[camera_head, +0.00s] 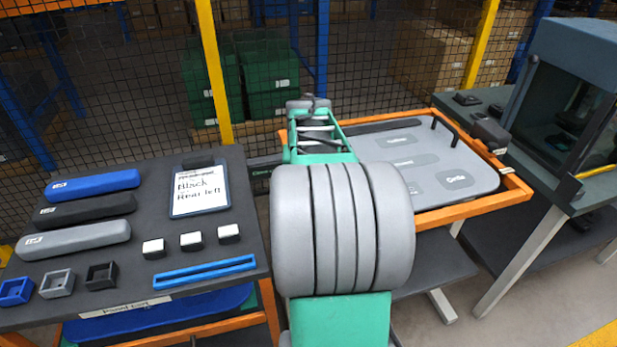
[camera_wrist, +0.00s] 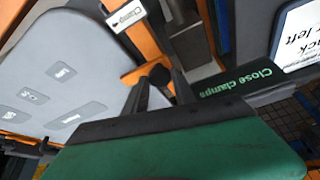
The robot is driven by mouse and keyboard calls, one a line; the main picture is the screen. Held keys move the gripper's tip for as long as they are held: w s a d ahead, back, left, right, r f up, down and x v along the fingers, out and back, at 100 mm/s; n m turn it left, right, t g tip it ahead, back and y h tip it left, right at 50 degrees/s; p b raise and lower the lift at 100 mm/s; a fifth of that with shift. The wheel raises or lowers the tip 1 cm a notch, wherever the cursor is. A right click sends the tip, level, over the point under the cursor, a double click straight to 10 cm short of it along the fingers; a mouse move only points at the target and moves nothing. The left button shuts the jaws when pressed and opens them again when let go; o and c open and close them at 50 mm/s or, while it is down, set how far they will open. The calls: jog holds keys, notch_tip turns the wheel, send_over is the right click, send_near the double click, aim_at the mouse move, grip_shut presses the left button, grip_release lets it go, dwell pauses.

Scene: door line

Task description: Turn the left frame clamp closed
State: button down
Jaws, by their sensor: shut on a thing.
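The grey door panel (camera_head: 425,150) lies in an orange frame (camera_head: 475,205) on a stand right of my arm. My gripper (camera_wrist: 160,82) is at the left side of this frame, its two dark fingers shut around a small dark piece, the left frame clamp (camera_wrist: 158,73). The fingers hide part of it, so its exact turn angle cannot be told. In the head view my arm covers the left clamp.
A black strip reading "Close clamps" (camera_wrist: 240,80) is beside the gripper. The dark table (camera_head: 130,265) at left holds handles, small blocks, trays and a clipboard (camera_head: 199,190). A mesh fence stands behind; a grey-blue cabinet (camera_head: 575,80) stands at right.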

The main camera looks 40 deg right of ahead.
jog(key=c, duration=1)
grip_release()
jog(key=shift+c, duration=0.2)
jog(key=v, duration=0.7)
jog(key=shift+r+b, duration=0.35)
jog(key=shift+s+a, duration=0.1)
jog(key=shift+s, duration=0.05)
